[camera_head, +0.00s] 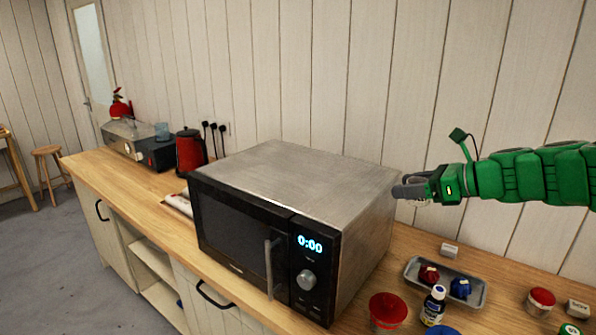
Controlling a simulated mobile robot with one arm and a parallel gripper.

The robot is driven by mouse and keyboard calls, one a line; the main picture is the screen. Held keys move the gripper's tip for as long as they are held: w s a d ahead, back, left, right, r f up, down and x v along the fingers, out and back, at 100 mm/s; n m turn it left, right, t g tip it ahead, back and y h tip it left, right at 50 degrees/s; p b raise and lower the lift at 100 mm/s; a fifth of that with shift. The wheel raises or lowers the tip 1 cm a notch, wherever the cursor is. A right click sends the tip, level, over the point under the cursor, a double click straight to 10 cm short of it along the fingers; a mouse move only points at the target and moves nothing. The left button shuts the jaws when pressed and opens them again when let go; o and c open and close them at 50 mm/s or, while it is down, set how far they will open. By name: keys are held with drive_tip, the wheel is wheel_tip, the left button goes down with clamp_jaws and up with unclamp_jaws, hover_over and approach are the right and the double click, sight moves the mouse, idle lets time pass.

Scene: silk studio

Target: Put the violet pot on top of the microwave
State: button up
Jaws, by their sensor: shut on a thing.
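The microwave (290,185) stands on the wooden counter, with a bare, flat grey metal top. Its dark door faces the front left and its clock reads 0:00. My gripper (405,190) is at the end of my green arm, just right of the microwave's top right corner and about level with the top in the picture. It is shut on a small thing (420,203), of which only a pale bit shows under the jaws. The rest is hidden, so I cannot tell its colour. I see no violet pot elsewhere in view.
A red kettle (190,150) and a fire extinguisher (119,106) are further left.

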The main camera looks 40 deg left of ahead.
drive_tip(key=s+a+r+g, duration=0.1)
drive_tip(key=s+a+r, duration=0.2)
drive_tip(key=s, duration=0.3)
drive_tip(key=s+a+r+n, duration=0.1)
drive_tip(key=s+a+r, duration=0.1)
drive_tip(key=s+r, duration=0.3)
drive_tip(key=s+a+r+g, duration=0.1)
drive_tip(key=s+a+r, duration=0.15)
drive_tip(key=s, duration=0.35)
hover_over(320, 199)
drive_tip(key=f, duration=0.6)
drive_tip(key=s+f, duration=0.1)
drive_tip(key=f, duration=0.1)
drive_tip(key=shift+d+f, duration=0.35)
drive_tip(key=shift+f, duration=0.05)
drive_tip(key=shift+w+a+f, duration=0.35)
drive_tip(key=shift+w+f, duration=0.1)
drive_tip(key=shift+f, duration=1.65)
drive_tip(key=shift+f, duration=0.1)
drive_tip(key=o, duration=1.1)
